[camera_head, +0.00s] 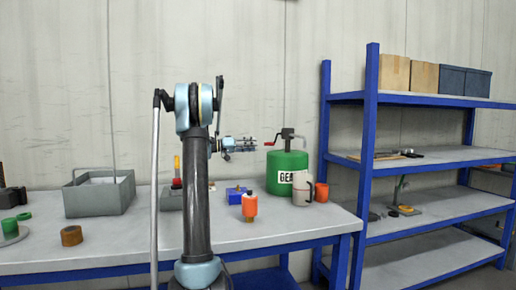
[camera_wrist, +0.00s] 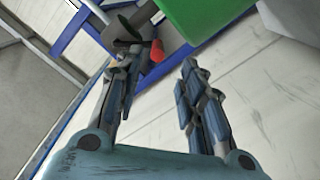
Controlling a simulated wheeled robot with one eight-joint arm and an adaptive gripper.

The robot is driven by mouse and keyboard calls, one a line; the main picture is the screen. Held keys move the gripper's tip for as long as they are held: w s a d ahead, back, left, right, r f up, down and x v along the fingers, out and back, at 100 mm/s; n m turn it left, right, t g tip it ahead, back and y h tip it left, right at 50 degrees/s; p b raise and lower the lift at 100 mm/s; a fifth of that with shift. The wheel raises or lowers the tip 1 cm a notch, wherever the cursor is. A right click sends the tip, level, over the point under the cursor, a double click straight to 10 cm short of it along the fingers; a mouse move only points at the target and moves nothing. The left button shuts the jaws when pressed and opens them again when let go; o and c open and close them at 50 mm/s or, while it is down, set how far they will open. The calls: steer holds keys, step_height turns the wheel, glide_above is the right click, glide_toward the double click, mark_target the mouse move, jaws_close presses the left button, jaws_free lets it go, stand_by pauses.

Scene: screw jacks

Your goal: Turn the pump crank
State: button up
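The pump stands on a green drum (camera_head: 287,170) with a dark pump head (camera_head: 287,134) on top, at the back right of the bench. Its crank reaches left from the head and ends in a red handle (camera_head: 269,144). In the wrist view the red handle (camera_wrist: 157,50) shows just beyond the fingertips, nearer the left finger, with the green drum (camera_wrist: 205,12) at the top. My gripper (camera_head: 253,144) is left of the handle, pointing right at it. In the wrist view my gripper (camera_wrist: 160,62) has its fingers apart with nothing between them. Contact with the handle cannot be told.
A grey jug (camera_head: 302,187) and an orange cup (camera_head: 321,192) stand by the drum. An orange bottle (camera_head: 250,206) and a blue block (camera_head: 236,194) are below my gripper. A grey bin (camera_head: 99,195) is at the left. Blue shelves (camera_head: 372,150) stand right.

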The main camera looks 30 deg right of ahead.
steer(key=shift+v, duration=1.9)
steer(key=shift+w+d+r, duration=0.1)
steer(key=shift+w, duration=0.05)
steer(key=c, duration=0.6)
steer(key=r+m+y, duration=0.1)
steer(key=r, duration=0.2)
steer(key=w+d+r+m+y, duration=0.1)
steer(key=r+m, duration=0.1)
steer(key=r, duration=0.1)
steer(key=w+d+r+m+y, duration=0.1)
steer(key=r, duration=0.3)
steer(key=shift+d+r+m, duration=0.1)
steer(key=shift+d+m, duration=0.05)
steer(key=shift+m, duration=0.25)
jaws_close()
steer(key=s+d+f, duration=0.4)
steer(key=d+f, duration=0.2)
steer(key=d, duration=0.2)
steer(key=shift+s+d, duration=0.25)
steer(key=shift+d, duration=0.15)
